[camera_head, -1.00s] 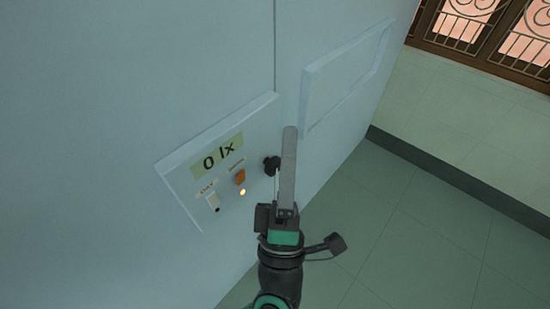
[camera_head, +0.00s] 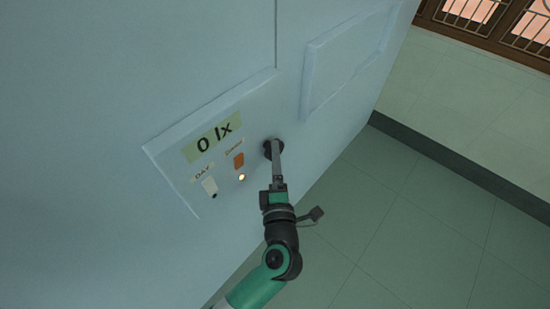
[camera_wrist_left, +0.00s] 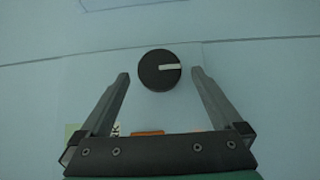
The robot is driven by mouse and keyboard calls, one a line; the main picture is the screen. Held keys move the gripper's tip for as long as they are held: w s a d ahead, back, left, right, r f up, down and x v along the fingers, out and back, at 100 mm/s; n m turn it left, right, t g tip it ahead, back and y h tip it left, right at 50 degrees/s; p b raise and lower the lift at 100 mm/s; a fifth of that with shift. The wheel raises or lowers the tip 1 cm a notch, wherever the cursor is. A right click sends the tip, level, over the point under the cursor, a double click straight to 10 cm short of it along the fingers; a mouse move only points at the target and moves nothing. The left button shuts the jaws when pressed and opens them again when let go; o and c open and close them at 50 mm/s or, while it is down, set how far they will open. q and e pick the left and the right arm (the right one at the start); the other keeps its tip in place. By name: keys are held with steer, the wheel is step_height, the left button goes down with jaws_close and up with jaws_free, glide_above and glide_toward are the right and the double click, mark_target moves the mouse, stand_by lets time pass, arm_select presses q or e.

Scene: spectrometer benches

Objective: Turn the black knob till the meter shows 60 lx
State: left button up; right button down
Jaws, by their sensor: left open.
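The black knob (camera_head: 268,149) is on the right part of the wall panel (camera_head: 164,150), partly hidden by my left gripper (camera_head: 276,146) in the head view. In the left wrist view the round knob (camera_wrist_left: 159,71) has a white pointer mark aimed to the right. My left gripper (camera_wrist_left: 160,74) is open, one finger on each side of the knob, with a gap visible on both sides. The meter (camera_head: 212,138) reads 0 lx. My right gripper is not in view.
Beside the knob are an orange switch (camera_head: 239,160) and a white switch (camera_head: 210,186) labelled DAY. A small lamp (camera_head: 242,177) glows. A raised rectangular panel (camera_head: 345,62) lies to the upper right. The floor (camera_head: 400,220) at right is clear.

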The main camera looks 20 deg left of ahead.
arm_select(q)
steer(key=shift+x, duration=1.2)
steer(key=c, duration=1.3)
steer(key=shift+w+f+n+t+y+b, duration=0.1)
steer(key=shift+n+t+y+b, duration=0.6)
steer(key=shift+b, duration=1.35)
steer(key=shift+s+f+n+t+y+b, duration=0.2)
steer(key=shift+n+y+b, duration=0.5)
steer(key=shift+n+b, duration=1.05)
steer(key=shift+w+f+n+t+y+b, duration=0.15)
steer(key=shift+n+t+y+b, duration=0.5)
steer(key=shift+b, duration=1.65)
steer(key=shift+r, duration=0.15)
steer(key=o, duration=1.3)
